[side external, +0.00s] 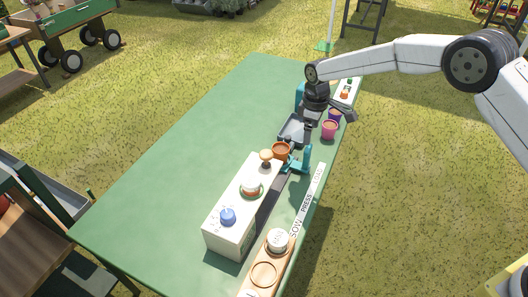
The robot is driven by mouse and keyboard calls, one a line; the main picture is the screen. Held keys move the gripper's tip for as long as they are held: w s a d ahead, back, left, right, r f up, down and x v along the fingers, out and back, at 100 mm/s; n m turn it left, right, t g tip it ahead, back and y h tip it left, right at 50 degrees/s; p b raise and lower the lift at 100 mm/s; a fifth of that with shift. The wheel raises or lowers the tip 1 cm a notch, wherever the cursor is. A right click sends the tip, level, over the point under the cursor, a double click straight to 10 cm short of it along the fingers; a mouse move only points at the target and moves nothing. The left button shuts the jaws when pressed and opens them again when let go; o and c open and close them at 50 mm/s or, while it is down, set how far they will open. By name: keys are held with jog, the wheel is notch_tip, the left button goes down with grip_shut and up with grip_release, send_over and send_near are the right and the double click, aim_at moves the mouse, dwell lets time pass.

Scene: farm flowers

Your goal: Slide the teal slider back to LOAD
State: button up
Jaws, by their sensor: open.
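The teal slider (298,165) stands at the far end of a dark rail beside the white box, with an upright teal part on its right. It is level with the LOAD end of the white label strip (308,203), which also reads PRESS and SOW. A terracotta pot (281,151) is at its left; I cannot tell whether the slider carries it. My gripper (325,123) is open and empty, just beyond and above the slider. It appears apart from the slider, though the overlap hides the exact gap.
The white box (232,217) has a blue knob (228,217), a red-and-white button and a tan knob on top. A grey tray (292,130) and magenta pot (329,130) lie near my gripper. A wooden holder (264,273) is at the front. The green table (160,180) is clear on the left.

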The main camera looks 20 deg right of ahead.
jog(key=shift+r, duration=1)
jog(key=s+d+r+m+t, duration=0.1)
jog(key=s+d+r+m, duration=0.1)
jog(key=s, duration=0.8)
jog(key=s+d+r+m, duration=0.2)
jog(key=s+d+m, duration=0.2)
jog(key=s, duration=0.5)
jog(key=s+d+r+m+t, duration=0.1)
jog(key=s+d+r+m, duration=0.1)
jog(key=s+d, duration=0.4)
jog(key=s+m, duration=0.1)
jog(key=s, duration=0.3)
jog(key=shift+s+t, duration=0.3)
jog(key=shift+s, duration=0.05)
jog(key=shift+d, duration=0.1)
